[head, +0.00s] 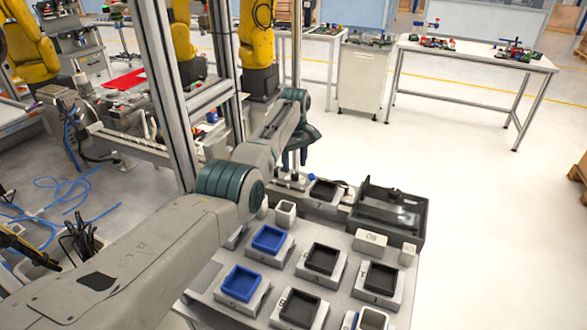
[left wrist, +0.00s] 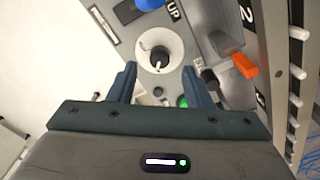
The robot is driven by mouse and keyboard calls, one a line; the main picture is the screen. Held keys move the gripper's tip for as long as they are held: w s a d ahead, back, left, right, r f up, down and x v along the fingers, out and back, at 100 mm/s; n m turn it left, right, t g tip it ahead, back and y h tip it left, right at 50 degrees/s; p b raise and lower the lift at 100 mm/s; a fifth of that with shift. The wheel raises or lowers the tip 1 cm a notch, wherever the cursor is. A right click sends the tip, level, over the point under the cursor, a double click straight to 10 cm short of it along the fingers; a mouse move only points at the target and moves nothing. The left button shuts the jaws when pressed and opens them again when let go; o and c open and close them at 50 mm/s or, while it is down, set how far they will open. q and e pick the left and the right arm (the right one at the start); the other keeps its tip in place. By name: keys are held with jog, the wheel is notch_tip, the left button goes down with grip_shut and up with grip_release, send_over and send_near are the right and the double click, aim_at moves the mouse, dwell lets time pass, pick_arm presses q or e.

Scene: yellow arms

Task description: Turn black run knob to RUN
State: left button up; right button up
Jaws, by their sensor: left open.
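My left gripper (head: 298,152) is open and points down at the back of the tray bench in the head view. In the left wrist view its two fingers (left wrist: 158,70) stand apart on either side of a black knob (left wrist: 159,59) on a round white dial. The fingers do not appear to touch the knob, though the depth gap is hard to judge. I cannot read a RUN label. The panel is hidden behind the gripper in the head view. My right gripper is not in view.
Beside the dial are a blue control (left wrist: 150,4) near "UP", a green button (left wrist: 183,102) and an orange part (left wrist: 243,65). The bench holds blue trays (head: 268,238), black trays (head: 322,258) and a dark clear-lidded box (head: 386,213). An upright metal post (head: 165,90) stands left of the gripper.

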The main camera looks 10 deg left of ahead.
aim_at(295, 174)
pick_arm(q)
jog(key=shift+f, duration=1.9)
grip_shut()
